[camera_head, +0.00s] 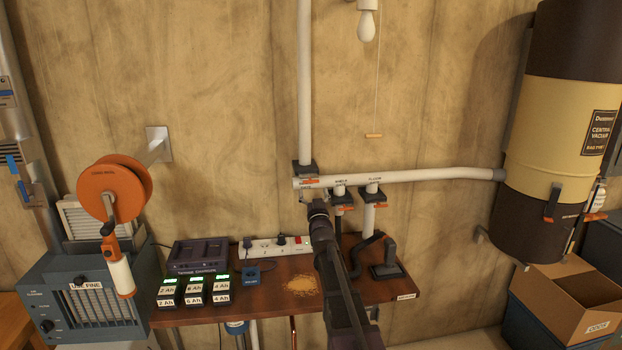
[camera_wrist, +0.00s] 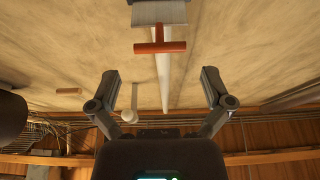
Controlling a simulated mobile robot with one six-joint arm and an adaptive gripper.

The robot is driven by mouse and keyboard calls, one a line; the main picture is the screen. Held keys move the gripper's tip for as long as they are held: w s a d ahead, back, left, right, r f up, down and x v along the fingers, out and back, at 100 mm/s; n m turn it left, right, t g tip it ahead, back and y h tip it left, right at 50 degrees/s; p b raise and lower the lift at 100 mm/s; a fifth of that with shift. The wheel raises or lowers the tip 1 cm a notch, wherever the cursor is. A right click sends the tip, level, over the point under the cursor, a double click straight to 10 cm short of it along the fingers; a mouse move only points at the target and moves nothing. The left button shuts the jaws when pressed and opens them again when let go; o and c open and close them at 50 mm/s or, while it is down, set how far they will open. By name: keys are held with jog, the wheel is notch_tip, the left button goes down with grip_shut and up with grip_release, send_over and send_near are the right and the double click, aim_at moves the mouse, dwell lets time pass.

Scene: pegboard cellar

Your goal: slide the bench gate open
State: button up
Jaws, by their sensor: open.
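A dark blast-gate block (camera_head: 305,168) sits at the foot of the vertical white pipe, with an orange handle (camera_head: 311,181) below it. In the wrist view an orange T-shaped handle (camera_wrist: 160,47) on a pale slide plate (camera_wrist: 158,13) lies ahead, between and beyond the fingers. I cannot read a bench label on this gate. Two more gates, a middle one (camera_head: 340,196) and a right one (camera_head: 372,190), hang under the horizontal pipe with orange handles. My gripper (camera_head: 310,199) is just below the left gate; in the wrist view (camera_wrist: 160,82) its fingers are spread, empty and apart from the handle.
The wooden bench (camera_head: 390,290) holds a charger (camera_head: 198,254), battery packs (camera_head: 194,290), a power strip (camera_head: 275,246) and a black hose nozzle (camera_head: 388,262). An orange reel (camera_head: 112,190) stands left, a vacuum canister (camera_head: 560,130) right. A pull cord (camera_head: 374,135) hangs above.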

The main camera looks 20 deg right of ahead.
aim_at(311, 180)
jog(key=shift+p+x, duration=0.75)
jog(key=shift+x, duration=1.8)
jog(key=shift+c, duration=0.2)
jog(key=c, duration=1.1)
jog(key=shift+s+a+f, duration=0.1)
jog(key=shift+s+a, duration=0.1)
jog(key=shift+s, duration=0.85)
jog(key=o, duration=0.9)
jog(key=shift+o, duration=1.2)
jog(key=shift+s, duration=0.1)
